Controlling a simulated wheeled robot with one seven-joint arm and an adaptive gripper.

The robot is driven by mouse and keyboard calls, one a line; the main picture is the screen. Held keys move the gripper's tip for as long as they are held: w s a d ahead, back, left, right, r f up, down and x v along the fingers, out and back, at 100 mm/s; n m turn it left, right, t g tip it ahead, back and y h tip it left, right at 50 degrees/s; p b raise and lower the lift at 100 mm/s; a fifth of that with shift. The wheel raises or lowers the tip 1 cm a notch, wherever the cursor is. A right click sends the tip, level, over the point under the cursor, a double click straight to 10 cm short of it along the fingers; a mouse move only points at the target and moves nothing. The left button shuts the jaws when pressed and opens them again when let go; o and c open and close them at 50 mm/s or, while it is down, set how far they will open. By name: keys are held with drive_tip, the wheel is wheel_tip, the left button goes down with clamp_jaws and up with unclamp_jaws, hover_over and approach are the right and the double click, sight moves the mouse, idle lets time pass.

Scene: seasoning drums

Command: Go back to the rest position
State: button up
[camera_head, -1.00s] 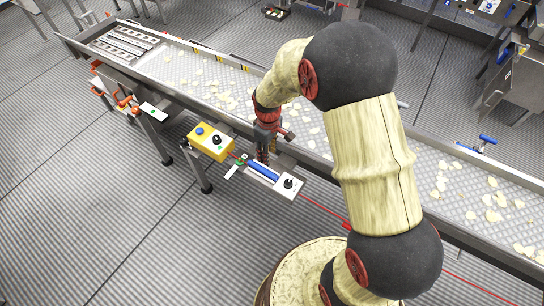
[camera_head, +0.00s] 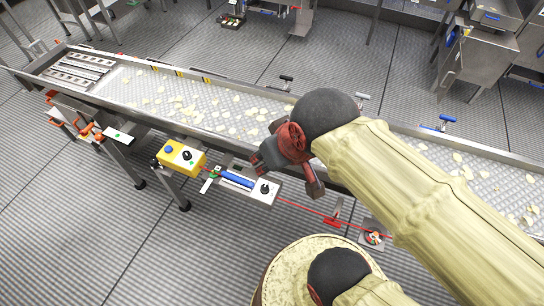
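My arm, in a pale yellow cover with black joints, reaches in from the lower right in the head view. My gripper (camera_head: 290,172) is dark with red parts and hangs at the near edge of the conveyor, right of the control panel. The control panel (camera_head: 265,190), with a black knob and a blue cylinder (camera_head: 237,180), is on the near side of the conveyor. A yellow box (camera_head: 181,157) with a blue button and a black knob is left of it.
The long metal conveyor (camera_head: 150,92) carries pale chips and crosses the view. A red cord (camera_head: 310,208) runs along its near side to a round fitting (camera_head: 373,236). Steel machines (camera_head: 480,55) stand at the back right. The ribbed floor (camera_head: 80,230) at front left is clear.

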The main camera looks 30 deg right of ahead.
drive_tip(key=shift+s, duration=0.15)
wheel_tip(320, 180, down, 4)
drive_tip(key=b, duration=0.4)
